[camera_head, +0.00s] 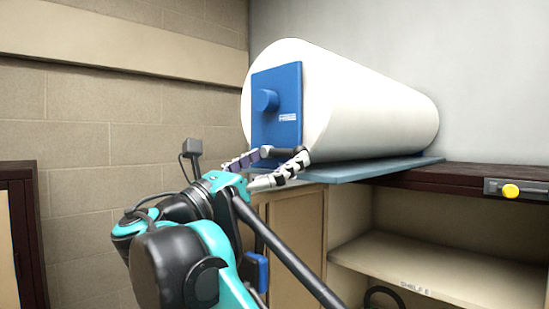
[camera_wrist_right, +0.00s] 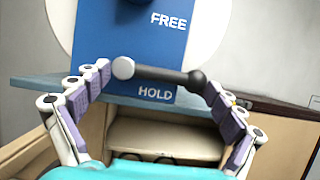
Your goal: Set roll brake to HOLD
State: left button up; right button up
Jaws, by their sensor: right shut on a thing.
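The roll brake is a blue plate (camera_head: 290,88) on the end face of a large white roll (camera_head: 375,105). A round blue knob (camera_head: 265,100) juts from its upper part. In the right wrist view the plate (camera_wrist_right: 120,42) carries the word FREE higher up and HOLD lower down. A dark lever (camera_wrist_right: 160,73) with a pale round end lies nearly level between the two words, just above HOLD. My right gripper (camera_wrist_right: 160,80) is shut on the lever, a finger at each end. In the head view this gripper (camera_head: 266,158) is at the plate's lower edge. My left gripper is not in view.
The roll sits over a blue base (camera_head: 375,169) on a dark counter (camera_head: 470,182). A wooden shelf unit (camera_head: 440,262) stands below. A dark cabinet (camera_head: 22,225) stands at far left.

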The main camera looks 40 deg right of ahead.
jog(key=shift+r, duration=0.1)
jog(key=o, duration=1.3)
jog(key=shift+d, duration=0.25)
jog(key=v, duration=1.2)
